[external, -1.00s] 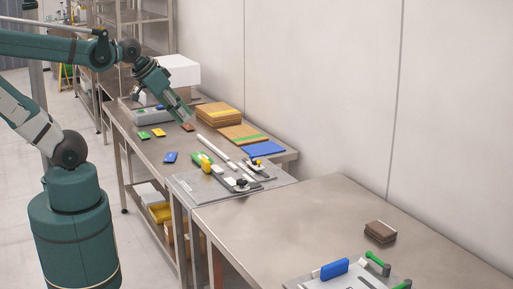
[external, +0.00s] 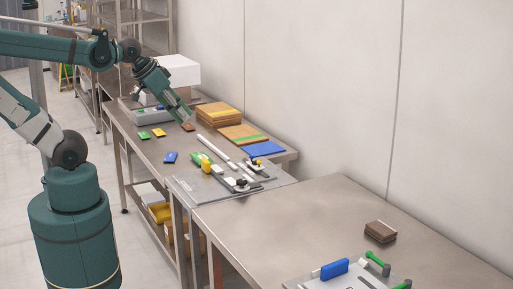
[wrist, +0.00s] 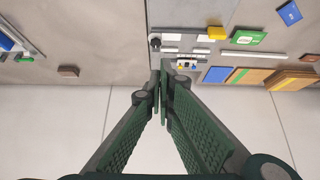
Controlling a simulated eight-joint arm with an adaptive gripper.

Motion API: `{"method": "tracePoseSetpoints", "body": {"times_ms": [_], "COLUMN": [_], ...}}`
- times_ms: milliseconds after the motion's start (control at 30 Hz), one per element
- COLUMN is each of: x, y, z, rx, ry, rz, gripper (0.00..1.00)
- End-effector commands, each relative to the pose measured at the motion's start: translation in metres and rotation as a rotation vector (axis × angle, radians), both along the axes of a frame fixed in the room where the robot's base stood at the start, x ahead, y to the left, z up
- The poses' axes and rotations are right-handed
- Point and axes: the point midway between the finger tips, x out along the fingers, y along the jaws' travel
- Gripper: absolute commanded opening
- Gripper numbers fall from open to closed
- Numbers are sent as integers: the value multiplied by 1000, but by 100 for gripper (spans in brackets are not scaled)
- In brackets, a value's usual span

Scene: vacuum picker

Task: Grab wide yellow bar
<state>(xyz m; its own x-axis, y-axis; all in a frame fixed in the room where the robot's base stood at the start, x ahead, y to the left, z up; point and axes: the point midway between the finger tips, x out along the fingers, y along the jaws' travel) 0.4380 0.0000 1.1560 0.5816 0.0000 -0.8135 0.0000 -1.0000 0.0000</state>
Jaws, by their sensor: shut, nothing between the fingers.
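A small flat yellow piece (external: 158,132) lies farther back, near the grey device. I cannot tell which of these is the wide bar. My gripper (external: 189,120) is above the far table, near the brown block and apart from both yellow pieces. In the wrist view its fingers (wrist: 161,88) meet at the tips, with nothing between them.
Stacked boards (external: 218,115) with yellow and green stripes and a blue sheet (external: 263,149) lie along the wall side. The near table (external: 290,215) has much clear surface.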

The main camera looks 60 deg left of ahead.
Motion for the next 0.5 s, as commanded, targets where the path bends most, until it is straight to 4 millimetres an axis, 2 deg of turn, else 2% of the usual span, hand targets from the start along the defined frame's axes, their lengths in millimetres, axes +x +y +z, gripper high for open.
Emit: {"method": "tracePoseSetpoints", "body": {"times_ms": [67, 400, 500], "x": [0, 0, 0], "y": [0, 0, 0], "z": [0, 0, 0], "rx": [0, 0, 0], "ry": [0, 0, 0], "rz": [0, 0, 0], "gripper": [4, 48, 48]}}
